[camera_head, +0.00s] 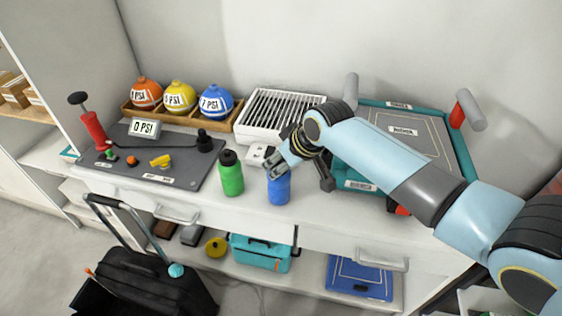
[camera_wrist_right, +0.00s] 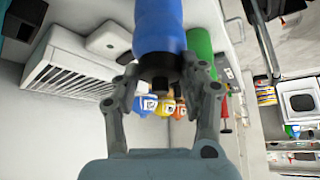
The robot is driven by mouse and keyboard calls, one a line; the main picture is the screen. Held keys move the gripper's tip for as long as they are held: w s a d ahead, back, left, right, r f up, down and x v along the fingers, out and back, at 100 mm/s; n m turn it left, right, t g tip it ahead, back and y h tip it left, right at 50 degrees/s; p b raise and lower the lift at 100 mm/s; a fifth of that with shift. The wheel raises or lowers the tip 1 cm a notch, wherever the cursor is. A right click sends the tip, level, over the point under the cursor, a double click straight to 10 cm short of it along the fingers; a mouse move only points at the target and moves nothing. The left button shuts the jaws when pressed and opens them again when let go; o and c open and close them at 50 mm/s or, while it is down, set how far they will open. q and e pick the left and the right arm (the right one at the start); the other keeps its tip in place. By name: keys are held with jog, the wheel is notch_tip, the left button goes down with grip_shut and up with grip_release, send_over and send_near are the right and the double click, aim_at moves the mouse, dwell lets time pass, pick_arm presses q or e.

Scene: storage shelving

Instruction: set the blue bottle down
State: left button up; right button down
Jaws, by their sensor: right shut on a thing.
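The blue bottle (camera_head: 279,189) is upright at the front of the white counter, to the right of the green bottle (camera_head: 231,174). Its base looks at or very close to the counter top; I cannot tell whether it touches. My right gripper (camera_head: 276,168) is shut on the top of the blue bottle and hides its cap in the head view. In the right wrist view the blue bottle (camera_wrist_right: 158,28) has its dark cap end between the two fingers of my right gripper (camera_wrist_right: 158,80). The green bottle (camera_wrist_right: 199,48) shows beside it there. My left gripper is in neither view.
A white slatted rack (camera_head: 277,115) stands behind the bottles. A teal-edged case (camera_head: 452,142) is on the right, under my right arm. A grey mat (camera_head: 150,166) with a red pump (camera_head: 94,128) is on the left. A tray holds orange, yellow and blue balls (camera_head: 216,102).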

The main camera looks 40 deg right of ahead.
jog(key=c, duration=0.7)
grip_release()
jog(key=p+v, duration=0.1)
jog(key=v, duration=1.1)
jog(key=shift+r, duration=0.1)
